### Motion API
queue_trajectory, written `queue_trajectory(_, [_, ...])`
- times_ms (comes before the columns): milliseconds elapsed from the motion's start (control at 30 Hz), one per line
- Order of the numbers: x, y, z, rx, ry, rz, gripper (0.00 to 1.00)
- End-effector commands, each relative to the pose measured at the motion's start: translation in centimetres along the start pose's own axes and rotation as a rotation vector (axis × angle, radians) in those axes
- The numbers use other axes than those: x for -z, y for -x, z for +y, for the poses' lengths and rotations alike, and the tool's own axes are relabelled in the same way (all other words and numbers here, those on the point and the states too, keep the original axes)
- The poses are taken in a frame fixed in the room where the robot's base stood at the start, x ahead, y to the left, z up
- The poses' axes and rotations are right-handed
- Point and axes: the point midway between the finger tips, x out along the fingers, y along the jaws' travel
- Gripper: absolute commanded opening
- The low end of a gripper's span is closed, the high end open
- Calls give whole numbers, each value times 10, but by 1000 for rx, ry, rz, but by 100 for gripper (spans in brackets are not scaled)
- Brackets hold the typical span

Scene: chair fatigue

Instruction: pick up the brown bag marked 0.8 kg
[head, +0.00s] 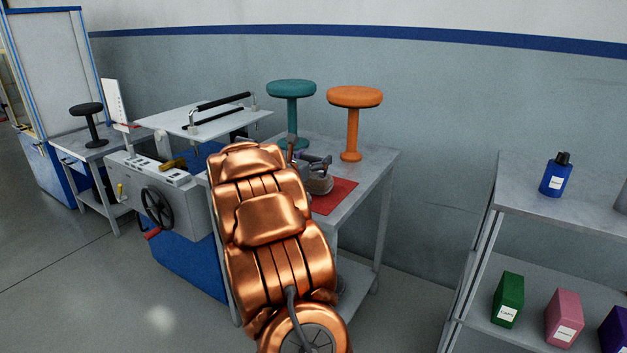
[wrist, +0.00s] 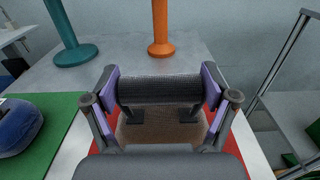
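The brown bag (wrist: 160,132) is in the lower middle of the wrist view, over a red mat (wrist: 86,150), and has a dark ribbed handle (wrist: 160,90) across its top. My gripper (wrist: 161,88) is around it, with one purple pad at each end of the handle. The pads look very close to the handle ends, but I cannot tell whether they press on them. In the head view the bag (head: 320,184) is small, next to my gripper (head: 306,157) and over the red mat (head: 338,195). No weight marking is readable.
A blue bag (wrist: 18,126) sits on a green mat (wrist: 56,112) to the left. Teal (head: 291,88) and orange (head: 354,97) stools stand at the back of the grey table (head: 374,160). A machine (head: 160,190) is on the left, a shelf (head: 560,185) on the right.

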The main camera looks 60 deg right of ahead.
Motion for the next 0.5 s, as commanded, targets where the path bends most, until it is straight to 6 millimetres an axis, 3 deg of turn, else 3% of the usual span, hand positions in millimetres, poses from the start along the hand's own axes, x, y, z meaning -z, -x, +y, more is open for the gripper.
queue_trajectory(67, [0, 0, 0, 0, 0, 0, 72])
queue_trajectory(500, [0, 0, 0, 0, -1, 0, 26])
